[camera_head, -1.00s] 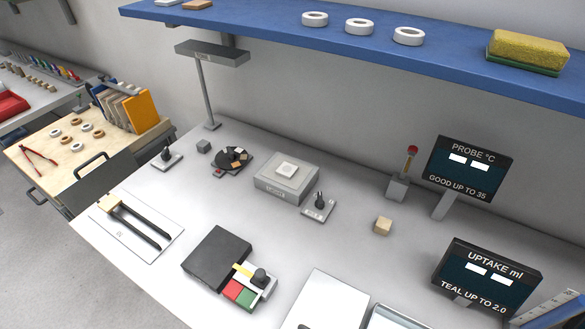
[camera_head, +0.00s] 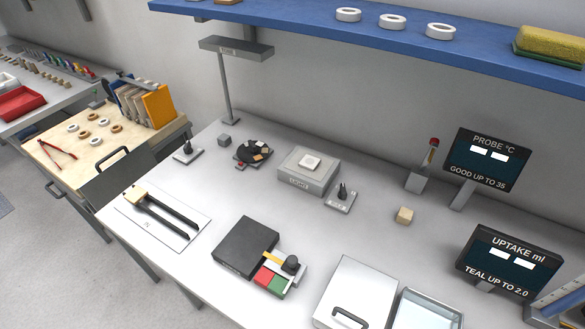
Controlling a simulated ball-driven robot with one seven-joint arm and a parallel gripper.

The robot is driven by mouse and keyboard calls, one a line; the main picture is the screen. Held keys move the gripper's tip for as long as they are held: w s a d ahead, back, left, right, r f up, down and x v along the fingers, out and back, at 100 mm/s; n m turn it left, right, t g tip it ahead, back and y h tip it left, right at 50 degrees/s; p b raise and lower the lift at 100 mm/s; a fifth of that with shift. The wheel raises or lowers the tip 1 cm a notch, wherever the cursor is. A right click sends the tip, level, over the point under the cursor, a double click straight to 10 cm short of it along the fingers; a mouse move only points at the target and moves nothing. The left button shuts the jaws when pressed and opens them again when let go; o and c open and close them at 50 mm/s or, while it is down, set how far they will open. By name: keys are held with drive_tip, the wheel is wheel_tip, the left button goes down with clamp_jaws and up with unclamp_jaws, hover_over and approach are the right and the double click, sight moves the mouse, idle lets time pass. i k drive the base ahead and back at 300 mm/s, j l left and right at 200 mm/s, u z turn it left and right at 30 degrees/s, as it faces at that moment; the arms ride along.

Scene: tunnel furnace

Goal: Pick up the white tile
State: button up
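A small white tile (camera_head: 310,162) lies flat on top of a grey box-shaped block (camera_head: 301,177) with a dark label on its front, near the middle of the grey bench. My gripper is not visible in this view. Nothing covers the tile.
On the bench (camera_head: 180,270), a joystick plate (camera_head: 340,201) stands right of the block and a round black holder (camera_head: 254,152) left of it. A black box (camera_head: 246,246) is in front. Tongs (camera_head: 160,211) lie left. The blue shelf (camera_head: 310,15) hangs above the back; two display screens (camera_head: 487,158) stand right.

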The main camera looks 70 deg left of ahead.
sight(308, 162)
drive_tip(key=k+u, duration=0.2)
drive_tip(key=u, duration=0.25)
drive_tip(key=k+j+u, duration=0.1)
drive_tip(key=u, duration=0.35)
drive_tip(key=k+j, duration=0.05)
drive_tip(key=k, duration=0.05)
